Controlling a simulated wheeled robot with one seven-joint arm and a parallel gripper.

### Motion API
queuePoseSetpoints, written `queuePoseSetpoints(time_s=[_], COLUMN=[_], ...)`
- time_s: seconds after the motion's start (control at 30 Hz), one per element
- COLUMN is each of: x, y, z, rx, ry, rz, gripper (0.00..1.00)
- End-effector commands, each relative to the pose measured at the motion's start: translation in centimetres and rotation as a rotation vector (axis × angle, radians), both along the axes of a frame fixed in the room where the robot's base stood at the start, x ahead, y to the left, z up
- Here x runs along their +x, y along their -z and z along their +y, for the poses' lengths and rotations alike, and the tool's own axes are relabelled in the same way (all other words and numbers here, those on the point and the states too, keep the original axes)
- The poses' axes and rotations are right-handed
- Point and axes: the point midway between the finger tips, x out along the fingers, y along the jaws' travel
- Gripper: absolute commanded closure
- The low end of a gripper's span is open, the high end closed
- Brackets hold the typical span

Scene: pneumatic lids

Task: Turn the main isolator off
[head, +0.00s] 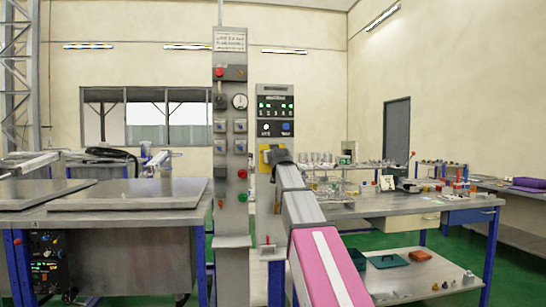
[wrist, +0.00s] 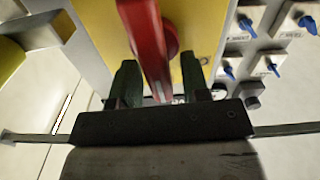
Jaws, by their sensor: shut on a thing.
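The main isolator has a yellow plate (wrist: 200,25) and a red rotary handle (wrist: 150,40), seen close up in the wrist view. My gripper (wrist: 160,88) has one dark green finger on each side of the handle and is shut on it. The handle runs from the top of the wrist view down between the fingers, slightly tilted. In the head view, the yellow plate (head: 264,160) shows beside my gripper (head: 276,158), below a dark panel; the red handle is hidden there.
Blue-handled switches (wrist: 272,68) sit right of the isolator in the wrist view. A grey column (head: 231,120) with a gauge (head: 240,101) and buttons stands left of my arm. A workbench (head: 400,203) stands right and a steel bench (head: 115,200) left.

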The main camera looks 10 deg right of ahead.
Motion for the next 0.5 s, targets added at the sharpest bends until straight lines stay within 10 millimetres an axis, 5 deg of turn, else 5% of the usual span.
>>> queuePoseSetpoints(time_s=[0.5], x=[-0.03], y=[0.33], z=[1.04], rx=[-0.431], ry=[-0.001], rz=[0.001], gripper=[0.81])
